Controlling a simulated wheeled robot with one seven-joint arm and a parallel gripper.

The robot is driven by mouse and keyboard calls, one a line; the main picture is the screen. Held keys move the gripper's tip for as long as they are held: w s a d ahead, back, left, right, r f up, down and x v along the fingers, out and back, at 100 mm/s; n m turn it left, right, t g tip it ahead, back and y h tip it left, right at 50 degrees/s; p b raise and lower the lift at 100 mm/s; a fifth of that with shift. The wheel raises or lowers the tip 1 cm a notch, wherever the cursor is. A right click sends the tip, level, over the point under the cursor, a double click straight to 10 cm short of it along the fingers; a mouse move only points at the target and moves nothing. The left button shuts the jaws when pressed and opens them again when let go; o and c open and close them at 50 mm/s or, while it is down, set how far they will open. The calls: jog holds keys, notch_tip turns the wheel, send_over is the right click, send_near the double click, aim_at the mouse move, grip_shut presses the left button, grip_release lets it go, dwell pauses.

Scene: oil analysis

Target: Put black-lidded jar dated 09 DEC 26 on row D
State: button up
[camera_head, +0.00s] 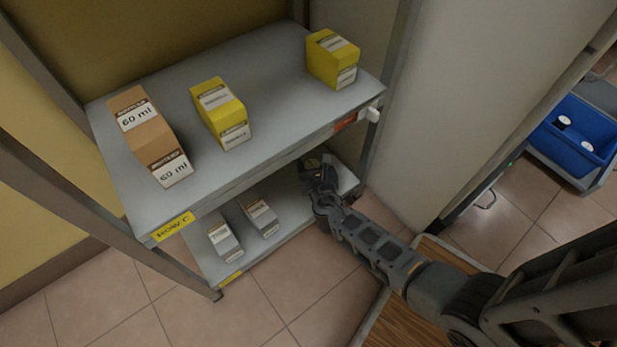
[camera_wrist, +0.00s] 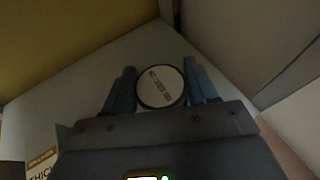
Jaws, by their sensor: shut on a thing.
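My gripper (camera_wrist: 160,82) is shut on a jar (camera_wrist: 160,88), with one finger on each side of it. From above, the jar shows a round pale label with small print inside a dark rim; I cannot read the date. In the head view my gripper (camera_head: 318,172) reaches in over the right part of the lower shelf (camera_head: 290,213), below the upper shelf. The jar is not clearly visible there. The lower shelf's yellow tag (camera_head: 230,278) is too small to read. I cannot tell whether the jar touches the shelf.
The upper shelf (camera_head: 265,75), tagged ROW C (camera_head: 172,226), holds a brown box (camera_head: 140,120) and yellow boxes (camera_head: 220,110) (camera_head: 332,58). Two grey boxes (camera_head: 224,238) (camera_head: 261,217) stand left on the lower shelf. A blue bin (camera_head: 575,135) is far right.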

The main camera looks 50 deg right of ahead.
jog(key=shift+f+b, duration=1.6)
jog(key=shift+f, duration=0.75)
jog(key=shift+f, duration=0.15)
jog(key=o, duration=1.2)
jog(key=shift+c, duration=0.2)
jog(key=shift+a+r, duration=0.1)
jog(key=shift+r, duration=0.15)
jog(key=p+v, duration=0.4)
jog(key=v, duration=0.8)
jog(key=shift+p, duration=0.4)
